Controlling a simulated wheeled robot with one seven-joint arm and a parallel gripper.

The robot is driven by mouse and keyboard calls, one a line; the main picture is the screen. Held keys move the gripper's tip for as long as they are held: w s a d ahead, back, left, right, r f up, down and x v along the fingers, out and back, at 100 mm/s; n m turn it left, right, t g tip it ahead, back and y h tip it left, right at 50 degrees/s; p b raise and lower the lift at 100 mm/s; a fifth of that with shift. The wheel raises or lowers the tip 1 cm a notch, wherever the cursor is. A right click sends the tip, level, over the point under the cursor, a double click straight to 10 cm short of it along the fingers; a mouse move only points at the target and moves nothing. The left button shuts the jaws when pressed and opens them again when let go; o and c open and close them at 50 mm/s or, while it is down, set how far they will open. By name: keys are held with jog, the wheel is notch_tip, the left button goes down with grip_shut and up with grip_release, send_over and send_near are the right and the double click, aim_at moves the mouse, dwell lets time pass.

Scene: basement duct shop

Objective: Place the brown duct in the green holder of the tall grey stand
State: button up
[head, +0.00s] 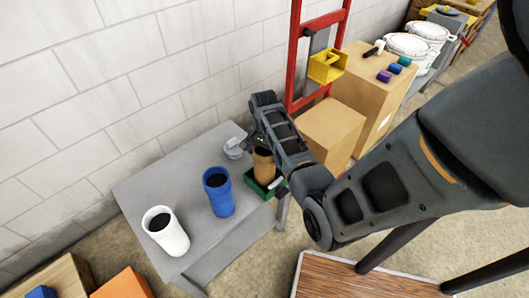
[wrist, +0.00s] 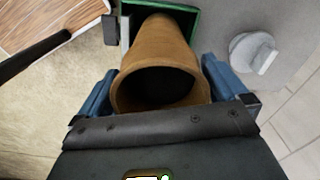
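The brown duct (head: 263,166) stands roughly upright at the green holder (head: 272,190), on the right corner of the grey stand (head: 190,185). In the wrist view, the duct's open rim (wrist: 160,105) faces me, and its far end overlaps the inside of the green holder (wrist: 185,20). Whether its base is fully seated is hidden. My gripper (wrist: 160,85) has its blue fingers on both sides of the duct, close against its wall, and looks shut on it. In the head view, my gripper (head: 262,140) is partly hidden by my arm.
A blue duct (head: 219,195) and a white duct (head: 166,232) stand on the grey top. A small white-grey object (head: 234,149) sits behind the brown duct; it shows in the wrist view (wrist: 254,52). Cardboard boxes (head: 333,132) and a red hand truck (head: 294,55) stand behind.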

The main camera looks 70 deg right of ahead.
notch_tip(320, 180, up, 12)
jog(key=s+a+f+n+t+h, duration=0.25)
jog(key=a+f+n, duration=0.4)
jog(key=a, duration=0.35)
jog(key=s+a+r+n+t+h, duration=0.25)
jog(key=a+n+t, duration=0.25)
jog(key=a, duration=0.6)
jog(key=s+a+r+n+t+y, duration=0.2)
jog(key=s+a+r+n+t, duration=0.1)
jog(key=a+r, duration=0.4)
jog(key=s+a+r+n+t+y, duration=0.3)
jog(key=s+a+r+n, duration=0.3)
jog(key=r, duration=0.7)
jog(key=shift+s+a+r+t, duration=0.25)
jog(key=shift+s+a+t, duration=0.55)
jog(key=shift+s, duration=0.3)
